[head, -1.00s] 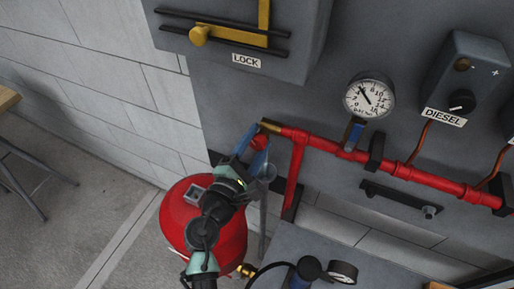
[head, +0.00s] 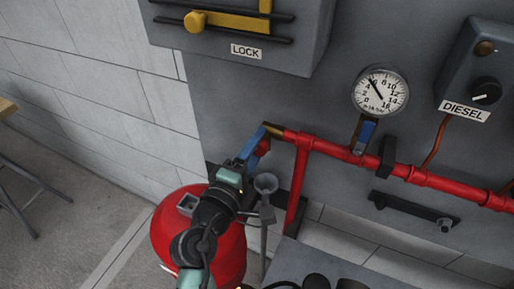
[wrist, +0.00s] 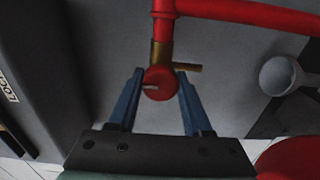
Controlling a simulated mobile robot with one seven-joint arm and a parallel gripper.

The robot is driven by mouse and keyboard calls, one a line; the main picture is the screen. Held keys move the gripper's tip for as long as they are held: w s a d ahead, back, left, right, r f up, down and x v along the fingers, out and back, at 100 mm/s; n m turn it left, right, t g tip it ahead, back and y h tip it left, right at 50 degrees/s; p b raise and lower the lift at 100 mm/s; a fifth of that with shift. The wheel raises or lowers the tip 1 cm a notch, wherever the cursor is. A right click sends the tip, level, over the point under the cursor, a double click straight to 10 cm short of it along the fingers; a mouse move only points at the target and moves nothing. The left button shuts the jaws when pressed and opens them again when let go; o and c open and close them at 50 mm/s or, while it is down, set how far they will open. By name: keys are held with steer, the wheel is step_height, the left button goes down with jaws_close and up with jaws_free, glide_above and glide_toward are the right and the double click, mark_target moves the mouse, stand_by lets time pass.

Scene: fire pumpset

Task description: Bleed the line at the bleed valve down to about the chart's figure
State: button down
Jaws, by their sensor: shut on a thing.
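The bleed valve, a red knob (wrist: 158,84) with a brass stem and small brass handle, hangs at the brass left end (head: 274,130) of the red pipe. My gripper (wrist: 160,88) has one blue finger on each side of the red knob and is shut on it; in the head view my gripper (head: 258,147) partly hides the knob. The round white pressure gauge (head: 380,92) stands above the pipe, its needle pointing up and left, at roughly 6. No chart is legible in view.
The red pipe (head: 340,153) runs right along the grey panel. A LOCK box (head: 240,30) is above and a DIESEL box (head: 480,75) at right.

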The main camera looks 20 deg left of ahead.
stand_by(0.4)
steer(key=shift+c, duration=1.8)
jaws_free()
steer(key=s+b, duration=0.2)
steer(key=s, duration=1.1)
steer(key=shift+a+b, duration=0.25)
steer(key=shift+b, duration=0.15)
